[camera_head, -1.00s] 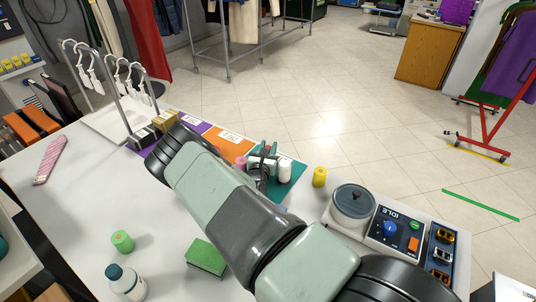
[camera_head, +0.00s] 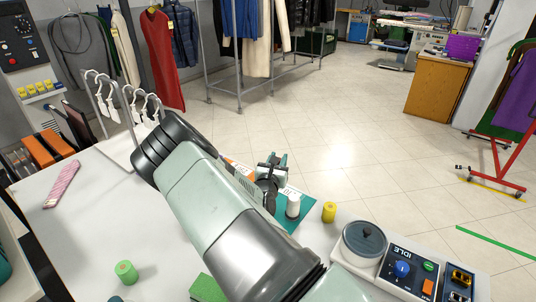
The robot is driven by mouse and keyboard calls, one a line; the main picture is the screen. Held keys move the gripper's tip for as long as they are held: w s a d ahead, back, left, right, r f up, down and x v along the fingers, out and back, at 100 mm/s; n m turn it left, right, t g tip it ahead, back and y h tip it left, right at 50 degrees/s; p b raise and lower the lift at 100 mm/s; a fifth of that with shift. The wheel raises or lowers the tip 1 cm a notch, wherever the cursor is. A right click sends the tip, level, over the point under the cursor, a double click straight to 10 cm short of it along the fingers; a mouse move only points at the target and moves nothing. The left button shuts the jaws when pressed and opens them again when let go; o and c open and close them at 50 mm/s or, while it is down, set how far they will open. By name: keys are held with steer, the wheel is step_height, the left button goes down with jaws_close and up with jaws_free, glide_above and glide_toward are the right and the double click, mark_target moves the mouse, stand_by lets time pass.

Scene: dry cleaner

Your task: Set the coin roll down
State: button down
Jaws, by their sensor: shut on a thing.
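My gripper (camera_head: 272,168) is at the far side of the white table, above the coloured mats, and points away from the camera. It is shut on the coin roll, which the fingers and wrist hide almost wholly, so I cannot tell whether it touches the mat. Just in front and to the right, a white roll (camera_head: 293,206) stands upright on the teal mat (camera_head: 307,211). A yellow roll (camera_head: 329,212) stands right of that mat. A green roll (camera_head: 126,272) stands at the front left.
My arm crosses the table (camera_head: 85,225) and covers much of the orange mat (camera_head: 234,163). A machine with a round lid (camera_head: 364,236) and a control panel (camera_head: 405,270) stands at the right. A green block (camera_head: 208,289) is at the front. White hangers (camera_head: 97,90) hang at the back left.

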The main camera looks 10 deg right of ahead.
steer(key=s+a+r, duration=0.2)
steer(key=r, duration=0.9)
steer(key=s+a+r, duration=0.1)
steer(key=s+r, duration=0.1)
steer(key=r, duration=0.8)
steer(key=s+a+r+n+t+y, duration=0.1)
steer(key=s+r, duration=0.4)
steer(key=r, duration=0.3)
steer(key=s+r+n+y, duration=0.1)
steer(key=s+r+y, duration=0.1)
steer(key=s+r, duration=0.45)
steer(key=a+f+n+y, duration=0.1)
steer(key=a+f+y, duration=0.1)
steer(key=a+f, duration=1.4)
steer(key=s+a+f+n+y, duration=0.1)
steer(key=s+a+f, duration=0.4)
steer(key=f, duration=0.3)
steer(key=s+a+f+n+y, duration=0.1)
steer(key=s+a+f+y, duration=0.1)
steer(key=s+a+f, duration=0.5)
steer(key=shift+t, duration=0.4)
steer(key=shift+w+d+f, duration=0.25)
steer(key=shift+f, duration=1.6)
steer(key=shift+w+d+f, duration=0.2)
steer(key=shift+w+f, duration=0.05)
steer(key=shift+f, duration=1.65)
steer(key=shift+w+d+f, duration=0.25)
steer(key=shift+f, duration=1.6)
